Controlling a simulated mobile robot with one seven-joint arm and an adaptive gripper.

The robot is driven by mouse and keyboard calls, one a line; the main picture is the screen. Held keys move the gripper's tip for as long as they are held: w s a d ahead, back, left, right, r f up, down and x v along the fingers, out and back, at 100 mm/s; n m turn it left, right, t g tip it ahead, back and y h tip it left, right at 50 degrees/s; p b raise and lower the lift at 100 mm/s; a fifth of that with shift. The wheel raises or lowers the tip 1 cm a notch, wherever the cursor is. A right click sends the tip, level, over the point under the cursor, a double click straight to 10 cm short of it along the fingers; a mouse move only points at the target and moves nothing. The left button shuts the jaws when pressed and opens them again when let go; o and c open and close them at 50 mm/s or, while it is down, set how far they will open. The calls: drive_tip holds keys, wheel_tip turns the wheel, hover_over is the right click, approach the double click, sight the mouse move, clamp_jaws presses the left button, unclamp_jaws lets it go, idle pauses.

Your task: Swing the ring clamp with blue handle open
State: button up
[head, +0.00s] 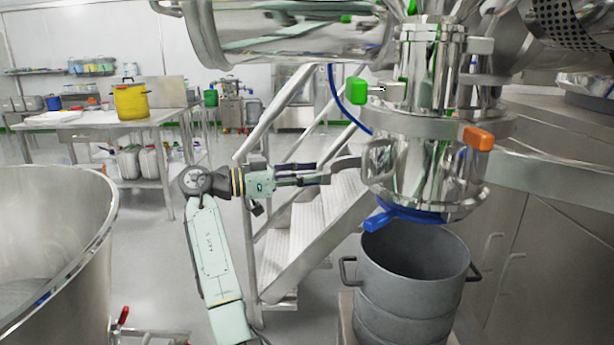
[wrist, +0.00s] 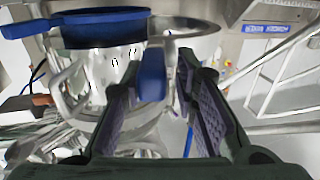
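The ring clamp (head: 432,215) is a blue band around the bottom of the steel vessel. Its blue handle (head: 382,221) sticks out to the left, just above the grey drum. My gripper (head: 322,175) is left of the vessel, up and left of the handle in the head view, with its fingers pointing right. In the wrist view, my gripper (wrist: 162,105) is open, with dark purple-padded fingers apart. The blue ring (wrist: 100,22) lies at the top left there.
A grey drum (head: 412,285) with side handles stands under the vessel. Steel steps (head: 305,230) are behind my arm. A large steel bowl (head: 50,235) is at left. Green (head: 357,91) and orange (head: 478,139) handles sit higher on the vessel.

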drive_tip(key=shift+o, duration=0.8)
drive_tip(key=v, duration=1.2)
